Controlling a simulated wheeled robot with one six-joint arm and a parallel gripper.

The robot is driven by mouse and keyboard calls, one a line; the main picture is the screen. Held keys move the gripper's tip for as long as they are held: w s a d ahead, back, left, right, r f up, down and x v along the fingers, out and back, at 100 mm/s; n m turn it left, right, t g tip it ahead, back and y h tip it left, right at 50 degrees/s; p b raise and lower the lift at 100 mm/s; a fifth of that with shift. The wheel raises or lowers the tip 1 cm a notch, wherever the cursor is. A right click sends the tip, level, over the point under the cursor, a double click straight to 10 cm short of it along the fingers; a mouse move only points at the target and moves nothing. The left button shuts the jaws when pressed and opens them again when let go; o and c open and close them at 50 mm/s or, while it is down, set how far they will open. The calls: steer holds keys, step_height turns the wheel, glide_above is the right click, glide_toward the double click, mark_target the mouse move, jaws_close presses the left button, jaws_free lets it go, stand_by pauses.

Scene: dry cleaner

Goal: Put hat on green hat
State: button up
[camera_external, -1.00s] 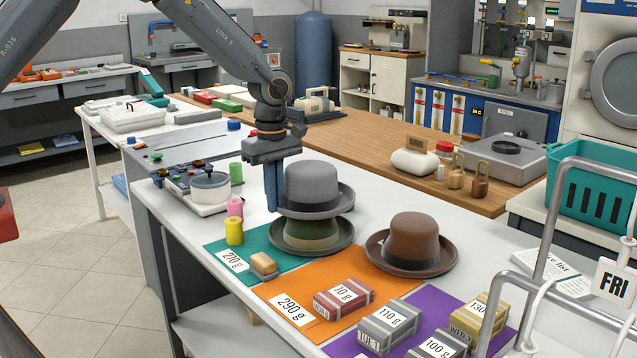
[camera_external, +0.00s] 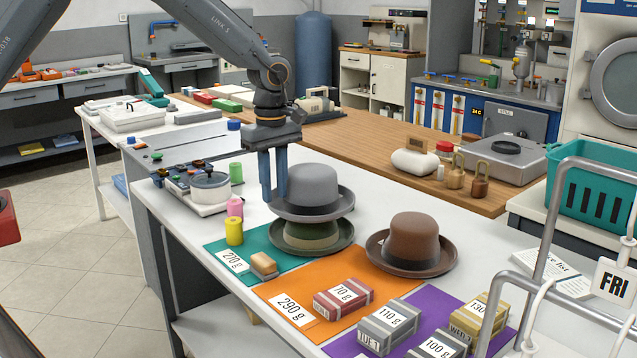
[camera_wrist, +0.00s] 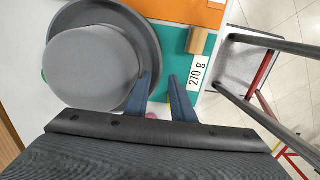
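The grey hat (camera_external: 314,188) with a dark band sits crown up on top of the green hat (camera_external: 312,236). The green hat's brim rests on the teal mat (camera_external: 222,246), and its crown is mostly covered by the grey hat. My gripper (camera_external: 272,198) points down at the left edge of the grey brim, its two fingers apart. In the wrist view, my gripper (camera_wrist: 160,76) has a gap between its fingertips, with the left finger over the edge of the grey hat (camera_wrist: 88,68). Whether a finger touches the brim is unclear. The green hat is almost wholly hidden there.
A brown hat (camera_external: 414,241) stands to the right, close to the stack. A tan block (camera_external: 263,265), yellow spool (camera_external: 234,231) and pink spool (camera_external: 235,207) are at the left. Several labelled bundles, including a red one (camera_external: 343,298), lie on the orange and purple mats in front.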

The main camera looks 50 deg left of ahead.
step_height(320, 180, up, 8)
steer(key=b, duration=0.2)
steer(key=s+a+f+m, duration=0.3)
steer(key=s+m, duration=0.3)
steer(key=s, duration=0.3)
steer(key=s+a+f+m, duration=0.3)
steer(key=s+m, duration=0.3)
steer(key=s, duration=0.2)
steer(key=s+a+f+m, duration=0.3)
steer(key=s+m, duration=0.3)
steer(key=s, duration=0.3)
steer(key=shift+s+f+t, duration=0.35)
steer(key=shift+f+t, duration=0.05)
steer(key=shift+f, duration=0.05)
stand_by(4.4)
